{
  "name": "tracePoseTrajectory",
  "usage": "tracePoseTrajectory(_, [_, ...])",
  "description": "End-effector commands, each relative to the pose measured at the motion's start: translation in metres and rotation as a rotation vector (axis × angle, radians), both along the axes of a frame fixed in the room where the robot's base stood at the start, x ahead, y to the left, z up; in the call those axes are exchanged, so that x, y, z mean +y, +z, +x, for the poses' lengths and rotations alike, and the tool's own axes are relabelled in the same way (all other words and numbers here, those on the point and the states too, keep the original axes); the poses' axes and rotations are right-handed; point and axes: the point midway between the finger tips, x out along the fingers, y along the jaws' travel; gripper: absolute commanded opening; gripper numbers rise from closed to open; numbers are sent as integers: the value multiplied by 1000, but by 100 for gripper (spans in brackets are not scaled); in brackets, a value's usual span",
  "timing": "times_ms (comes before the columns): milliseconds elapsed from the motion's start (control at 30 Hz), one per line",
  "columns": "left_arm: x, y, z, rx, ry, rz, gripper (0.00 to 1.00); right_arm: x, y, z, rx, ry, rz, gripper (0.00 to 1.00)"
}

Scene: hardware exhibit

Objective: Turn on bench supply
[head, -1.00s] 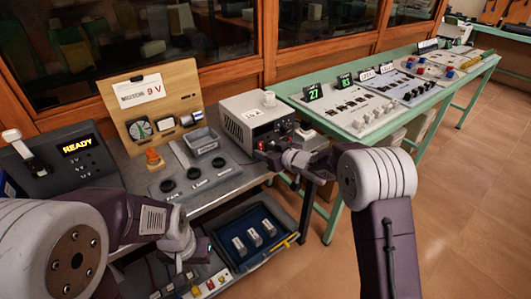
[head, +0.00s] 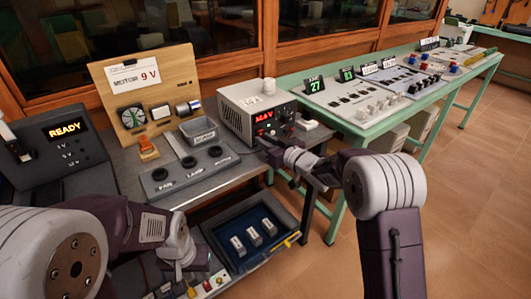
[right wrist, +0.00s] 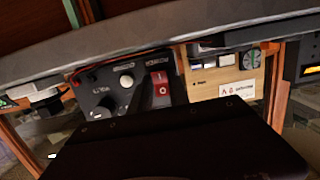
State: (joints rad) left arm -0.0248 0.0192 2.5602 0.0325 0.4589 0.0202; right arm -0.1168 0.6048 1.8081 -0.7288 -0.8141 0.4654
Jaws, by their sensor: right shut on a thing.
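The bench supply (head: 237,121) is a beige box at the back right of the grey bench in the head view. Its display (head: 263,117) shows lit red digits. In the right wrist view its dark front carries a knob (right wrist: 127,81) and a red rocker switch (right wrist: 160,88) with a white mark. My right gripper (head: 263,143) is at the lower front of the supply, shut, apparently on the switch; its fingertips are hard to make out. My left gripper (head: 186,272) hangs low in front of the bench, away from the supply; its fingers are unclear.
A READY console (head: 63,150) is at left. A blue tray (head: 238,222) sits below. Green tables run right.

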Motion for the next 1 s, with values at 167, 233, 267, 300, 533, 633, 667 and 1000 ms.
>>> tracePoseTrajectory(167, [0, -27, 0, 0, 0, 0, 36, 0, -7, 0, -61, 0, 44, 0])
tracePoseTrajectory(233, [0, -28, 0, 0, 0, 0, 36, 0, -5, 0, -70, -1, 50, 0])
tracePoseTrajectory(267, [0, -27, 0, 0, 0, 0, 36, 0, -4, 0, -71, -1, 52, 0])
tracePoseTrajectory(300, [0, -27, 0, 0, 0, 0, 36, 0, -3, 0, -72, -1, 52, 0])
tracePoseTrajectory(533, [0, -26, 0, -1, 0, 0, 36, 0, -3, 0, -71, 0, 52, 24])
tracePoseTrajectory(633, [0, -26, 0, -1, 0, 0, 36, 0, -3, 0, -71, 0, 52, 44])
tracePoseTrajectory(667, [0, -26, 0, -1, 0, 0, 36, 0, -3, 0, -71, 0, 52, 44])
tracePoseTrajectory(1000, [0, -23, 0, -1, 0, 0, 36, -4, -1, -5, -70, -1, 51, 44])
